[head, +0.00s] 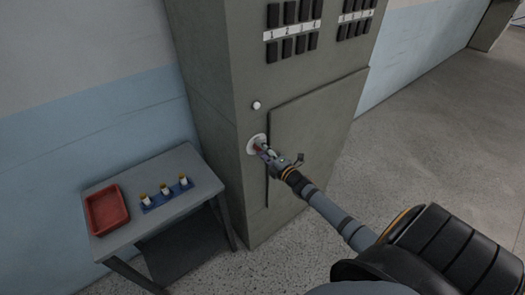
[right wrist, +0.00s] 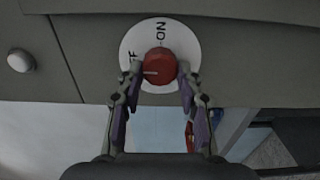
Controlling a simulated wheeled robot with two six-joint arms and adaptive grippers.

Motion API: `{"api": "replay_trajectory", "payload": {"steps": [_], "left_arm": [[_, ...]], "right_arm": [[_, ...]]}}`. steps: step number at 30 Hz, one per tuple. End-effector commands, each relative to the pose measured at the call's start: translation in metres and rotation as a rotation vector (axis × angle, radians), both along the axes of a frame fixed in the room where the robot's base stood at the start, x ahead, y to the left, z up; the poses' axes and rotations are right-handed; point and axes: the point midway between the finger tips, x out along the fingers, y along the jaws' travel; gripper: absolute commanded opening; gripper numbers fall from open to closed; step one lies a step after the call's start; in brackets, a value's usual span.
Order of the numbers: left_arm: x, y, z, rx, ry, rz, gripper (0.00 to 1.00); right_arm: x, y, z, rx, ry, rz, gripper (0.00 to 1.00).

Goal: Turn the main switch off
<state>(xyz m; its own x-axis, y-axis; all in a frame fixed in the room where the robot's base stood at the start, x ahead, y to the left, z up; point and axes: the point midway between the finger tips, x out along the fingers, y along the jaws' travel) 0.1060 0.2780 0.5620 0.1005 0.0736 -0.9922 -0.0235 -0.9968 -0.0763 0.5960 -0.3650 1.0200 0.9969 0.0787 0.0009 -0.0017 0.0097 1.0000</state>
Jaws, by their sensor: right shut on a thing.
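The main switch is a red round knob (right wrist: 159,67) on a white disc (right wrist: 137,38) marked "ON", with other lettering partly hidden by a finger. A pale line on the knob points toward the left in the right wrist view. In the head view the white disc (head: 252,146) sits on the front of a grey-green cabinet (head: 232,100), left of its door panel. My right gripper (head: 265,152) reaches the knob; in the right wrist view its two fingers (right wrist: 160,75) are closed on the knob's sides. My left gripper is not in view.
A white round button (head: 256,105) sits above the switch. Rows of dark breakers (head: 290,45) are higher up. A grey table (head: 205,180) at left holds a red tray (head: 107,210) and a blue holder (head: 166,195) with several small cylinders. Floor at right is clear.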

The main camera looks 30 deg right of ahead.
Motion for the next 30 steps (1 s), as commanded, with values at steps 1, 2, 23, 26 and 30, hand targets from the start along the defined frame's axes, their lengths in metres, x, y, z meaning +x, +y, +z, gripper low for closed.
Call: {"api": "replay_trajectory", "payload": {"steps": [1,2,23,26,30], "left_arm": [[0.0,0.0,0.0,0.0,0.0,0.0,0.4],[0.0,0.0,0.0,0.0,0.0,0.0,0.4],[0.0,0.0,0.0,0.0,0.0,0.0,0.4],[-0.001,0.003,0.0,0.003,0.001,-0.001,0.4],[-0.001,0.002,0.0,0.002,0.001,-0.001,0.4]], "right_arm": [[-0.001,0.0,-0.001,-0.003,0.002,0.0,0.05],[-0.001,0.0,-0.001,-0.004,0.002,0.0,0.05],[0.0,0.0,-0.001,-0.005,0.001,0.0,0.59],[-0.001,0.0,-0.001,-0.005,0.001,0.0,0.59],[-0.012,-0.001,-0.001,-0.006,0.003,0.001,0.59]]}}
